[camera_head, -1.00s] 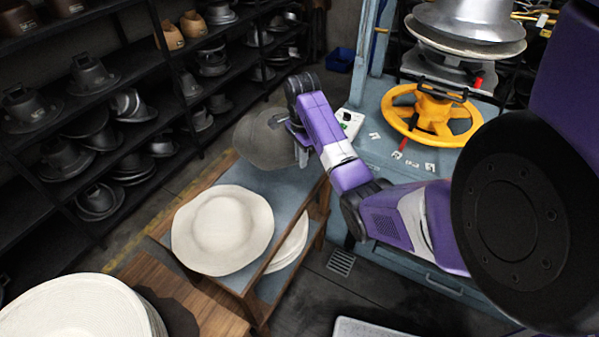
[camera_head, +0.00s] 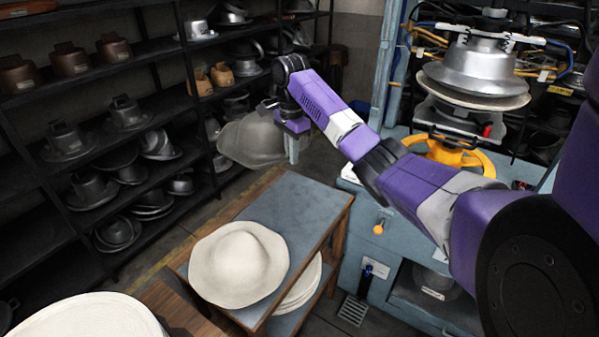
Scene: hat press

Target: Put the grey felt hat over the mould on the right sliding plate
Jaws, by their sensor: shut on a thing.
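The grey felt hat (camera_head: 248,141) hangs in the air beyond the far end of the small blue-topped table. My gripper (camera_head: 292,148) is shut on it at its right side; the fingers partly cover that edge. The hat's brim is tilted. The press stands to the right, with a silver metal mould (camera_head: 478,68) above a pale round brim and a yellow handwheel (camera_head: 445,153) below. My arm covers part of the press. I cannot make out the right sliding plate or which mould sits on it.
A cream hat (camera_head: 238,264) lies on the near part of the blue-topped table (camera_head: 305,205), with more pale hats (camera_head: 299,288) on its lower shelf. Another pale stack (camera_head: 85,317) is at bottom left. Dark shelves (camera_head: 75,185) of metal moulds line the left.

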